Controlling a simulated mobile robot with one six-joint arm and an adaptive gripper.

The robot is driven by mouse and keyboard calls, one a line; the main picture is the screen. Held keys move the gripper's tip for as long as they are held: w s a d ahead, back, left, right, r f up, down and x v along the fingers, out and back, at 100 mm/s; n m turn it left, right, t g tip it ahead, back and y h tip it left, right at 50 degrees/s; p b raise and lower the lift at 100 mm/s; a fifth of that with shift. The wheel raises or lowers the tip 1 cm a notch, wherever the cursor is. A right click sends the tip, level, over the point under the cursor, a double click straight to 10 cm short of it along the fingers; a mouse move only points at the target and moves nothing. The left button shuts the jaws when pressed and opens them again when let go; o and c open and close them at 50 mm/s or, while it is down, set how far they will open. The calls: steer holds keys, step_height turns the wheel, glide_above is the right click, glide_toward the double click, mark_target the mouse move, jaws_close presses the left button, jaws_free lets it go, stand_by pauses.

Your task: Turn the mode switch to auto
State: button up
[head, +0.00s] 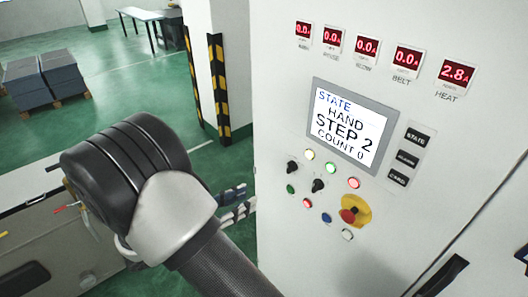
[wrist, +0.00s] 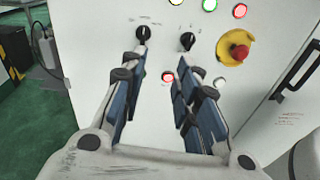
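Two black rotary switches sit on the white cabinet front. The left switch (head: 292,167) also shows in the wrist view (wrist: 143,33), and the right switch (head: 318,185) also shows there (wrist: 187,41). Their labels are too small to read, so I cannot tell which is the mode switch. The screen (head: 347,126) reads STATE HAND, STEP 2, COUNT 0. My gripper (wrist: 160,60) is open and empty, its blue-padded fingers apart, pointing at the panel just below the two switches. In the head view my gripper (head: 238,203) is left of the buttons, partly behind my arm.
A red emergency stop on a yellow plate (head: 357,211) sits right of the switches. Several coloured buttons surround them, including a red one (wrist: 168,76) between my fingers. Red displays (head: 367,47) line the top. A black handle (wrist: 297,77) stands out at right.

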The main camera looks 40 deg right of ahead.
steer(key=w+n+t, duration=0.1)
steer(key=w+n, duration=0.1)
glide_toward(291, 167)
steer(key=d, duration=0.7)
steer(key=shift+w+d+f+t+h, duration=0.2)
steer(key=shift+w+t+h, duration=0.1)
steer(key=shift+w+h, duration=0.15)
steer(key=shift+c, duration=0.3)
jaws_close()
